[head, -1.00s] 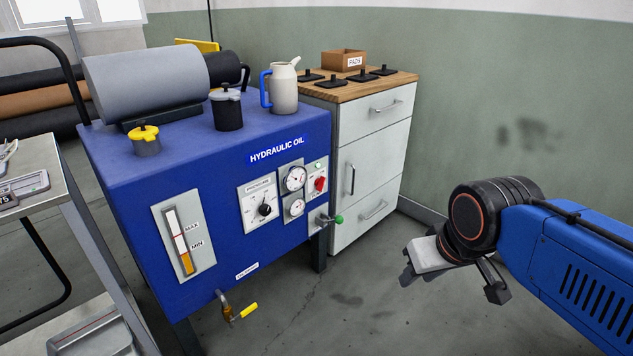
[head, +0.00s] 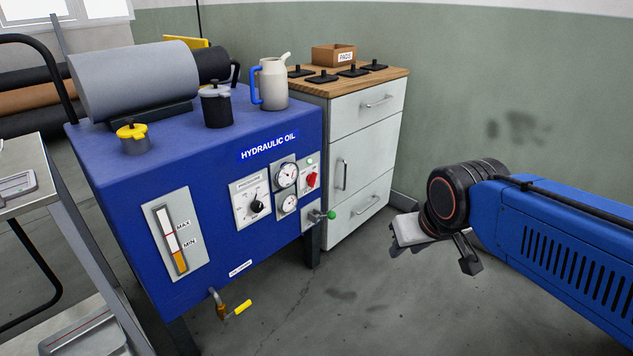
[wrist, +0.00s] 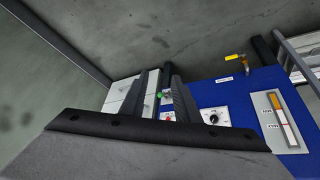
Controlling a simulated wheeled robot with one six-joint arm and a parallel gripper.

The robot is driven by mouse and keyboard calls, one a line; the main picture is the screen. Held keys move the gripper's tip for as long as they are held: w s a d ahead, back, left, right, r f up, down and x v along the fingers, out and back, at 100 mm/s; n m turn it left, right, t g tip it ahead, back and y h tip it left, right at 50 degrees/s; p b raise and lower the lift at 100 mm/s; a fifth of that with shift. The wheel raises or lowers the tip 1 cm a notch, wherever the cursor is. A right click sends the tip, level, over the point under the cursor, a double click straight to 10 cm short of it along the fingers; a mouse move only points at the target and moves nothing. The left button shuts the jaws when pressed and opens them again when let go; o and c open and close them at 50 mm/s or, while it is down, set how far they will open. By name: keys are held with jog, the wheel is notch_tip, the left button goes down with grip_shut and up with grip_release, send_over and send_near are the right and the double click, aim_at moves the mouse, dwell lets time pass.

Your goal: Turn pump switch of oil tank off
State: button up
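The blue hydraulic oil tank (head: 150,185) stands left of centre in the head view. Its pump switch is a red rotary knob (head: 312,180) on a light plate at the right end of the front panel, below a small green lamp (head: 311,160). In the wrist view the red knob (wrist: 168,117) shows small and partly hidden between my fingers. My gripper (head: 432,256) is open and empty, in the air right of the tank and apart from it. Its two spread fingers also show in the wrist view (wrist: 159,82). The knob's exact setting is too small to read.
A green-tipped lever (head: 331,214) sticks out just below the switch. Gauges (head: 287,175) and a pressure dial (head: 257,206) sit left of it. A grey drawer cabinet (head: 362,160) stands close behind the tank's right side. A yellow-handled tap (head: 240,308) juts out below. Floor in front is clear.

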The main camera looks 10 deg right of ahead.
jog(key=w+d+f+t, duration=0.2)
jog(key=w+d+t, duration=0.1)
jog(key=w, duration=1.2)
jog(key=w+d+f+t, duration=0.1)
jog(key=w+d+t, duration=0.25)
jog(key=w, duration=1.25)
jog(key=t+y, duration=0.3)
jog(key=y, duration=0.7)
send_near(312, 179)
jog(key=x, duration=0.7)
jog(key=shift+w+d+n, duration=0.15)
jog(key=shift+w+n, duration=0.25)
jog(key=shift+w, duration=0.05)
jog(key=shift+f, duration=0.1)
grip_shut()
